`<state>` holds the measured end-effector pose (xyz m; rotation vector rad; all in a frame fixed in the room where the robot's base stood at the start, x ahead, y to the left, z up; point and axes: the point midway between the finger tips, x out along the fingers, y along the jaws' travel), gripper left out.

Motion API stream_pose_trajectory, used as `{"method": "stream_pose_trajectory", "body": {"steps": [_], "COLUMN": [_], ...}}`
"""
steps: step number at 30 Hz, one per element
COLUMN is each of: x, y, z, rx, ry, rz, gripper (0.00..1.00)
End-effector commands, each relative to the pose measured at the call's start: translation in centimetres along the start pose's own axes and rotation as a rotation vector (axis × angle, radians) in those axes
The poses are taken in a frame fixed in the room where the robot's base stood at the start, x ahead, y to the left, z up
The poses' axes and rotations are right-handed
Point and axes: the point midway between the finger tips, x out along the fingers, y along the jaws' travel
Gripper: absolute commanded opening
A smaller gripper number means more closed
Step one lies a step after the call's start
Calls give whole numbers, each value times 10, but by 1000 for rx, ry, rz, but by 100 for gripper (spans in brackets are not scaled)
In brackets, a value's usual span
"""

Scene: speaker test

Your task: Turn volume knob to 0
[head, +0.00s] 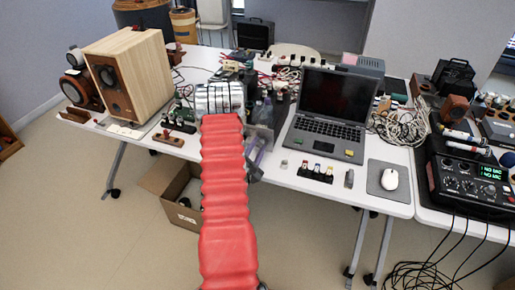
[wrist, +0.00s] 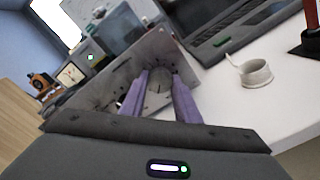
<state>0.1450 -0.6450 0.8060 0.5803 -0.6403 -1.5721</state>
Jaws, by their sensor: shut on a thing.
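The volume knob (wrist: 159,74) is a round grey knob on the front of a metal-faced box (wrist: 110,68) in the wrist view. My gripper (wrist: 161,92) has two purple fingers, one on each side of the knob, and is shut on it. The fingers cover the knob's sides, and I cannot read any scale or the knob's setting. In the head view, the box (head: 262,137) is mostly hidden behind my red arm, and a purple part of my gripper (head: 256,156) shows at its front. The knob is hidden there.
An open laptop (head: 325,138) stands right of the box. A wooden speaker (head: 135,75) stands at the left. A cardboard box (head: 160,182) is under the table.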

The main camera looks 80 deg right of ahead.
Motion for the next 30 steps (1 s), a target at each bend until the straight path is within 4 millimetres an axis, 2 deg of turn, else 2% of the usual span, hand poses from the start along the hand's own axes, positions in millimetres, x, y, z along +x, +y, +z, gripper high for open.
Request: {"method": "stream_pose_trajectory", "body": {"steps": [1, 9, 10, 18, 26, 30], "x": [-2, -2, -2, -1, -2, -8], "y": [0, 0, 0, -1, -1, -1], "z": [-5, -5, -5, -2, -1, -1], "rx": [-4, -5, -4, -3, -2, -2], "ry": [13, 13, 13, 6, 3, 4], "rz": [1, 0, 0, -1, -1, -2], "gripper": [6, 6, 29, 47, 47, 47]}}
